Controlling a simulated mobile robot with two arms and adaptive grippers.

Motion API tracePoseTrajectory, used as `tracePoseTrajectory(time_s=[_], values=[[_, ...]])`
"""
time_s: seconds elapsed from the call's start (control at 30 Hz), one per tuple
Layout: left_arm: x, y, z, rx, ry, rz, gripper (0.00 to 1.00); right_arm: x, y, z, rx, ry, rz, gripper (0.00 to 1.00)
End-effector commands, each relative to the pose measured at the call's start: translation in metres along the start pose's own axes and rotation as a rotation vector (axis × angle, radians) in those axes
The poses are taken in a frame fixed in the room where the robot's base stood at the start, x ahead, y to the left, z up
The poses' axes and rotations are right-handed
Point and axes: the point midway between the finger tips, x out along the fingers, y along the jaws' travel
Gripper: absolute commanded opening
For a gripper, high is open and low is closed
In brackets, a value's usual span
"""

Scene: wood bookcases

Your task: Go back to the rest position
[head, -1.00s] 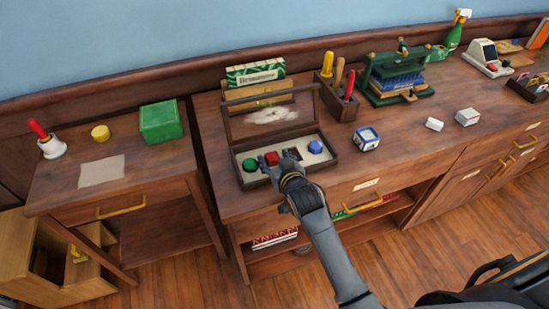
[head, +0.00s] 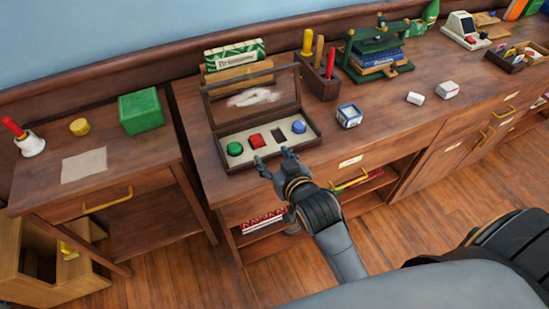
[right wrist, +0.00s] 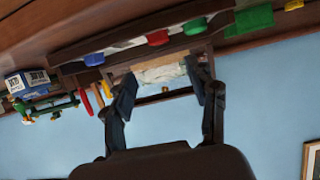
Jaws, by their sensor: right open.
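My right gripper (head: 272,161) is open and empty just in front of the dark wooden box (head: 232,168) on the desk. The box's glass lid stands raised. In it sit a green button (head: 235,149), a red button (head: 256,140) and a blue one (head: 299,127), with a dark square slot (head: 279,134) between red and blue. In the right wrist view the two fingers (right wrist: 165,92) are spread apart with nothing between them, and the red button (right wrist: 158,38) shows beyond them. My left gripper is not in view.
A white and blue cube (head: 349,116) stands right of the box, and a tool holder (head: 320,85) stands behind it. Open floor lies in front.

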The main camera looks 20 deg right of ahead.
Motion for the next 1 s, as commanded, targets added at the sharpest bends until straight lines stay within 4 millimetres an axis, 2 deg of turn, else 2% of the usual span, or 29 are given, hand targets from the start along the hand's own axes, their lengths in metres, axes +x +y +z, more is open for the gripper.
tracePoseTrajectory(time_s=[0.13,0.67,0.77,0.83,1.0], values=[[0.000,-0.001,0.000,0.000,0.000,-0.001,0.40,-0.006,0.000,0.000,-0.001,0.000,0.000,0.58],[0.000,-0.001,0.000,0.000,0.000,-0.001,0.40,-0.007,0.001,0.002,-0.002,-0.009,0.001,0.58],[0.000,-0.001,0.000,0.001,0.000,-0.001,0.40,-0.015,0.004,0.017,-0.008,-0.073,0.002,0.58],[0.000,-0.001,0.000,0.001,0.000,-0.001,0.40,-0.027,0.008,0.038,-0.019,-0.164,0.001,0.58],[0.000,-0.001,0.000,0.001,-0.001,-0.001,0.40,-0.073,0.016,0.094,-0.054,-0.436,-0.013,0.58]])
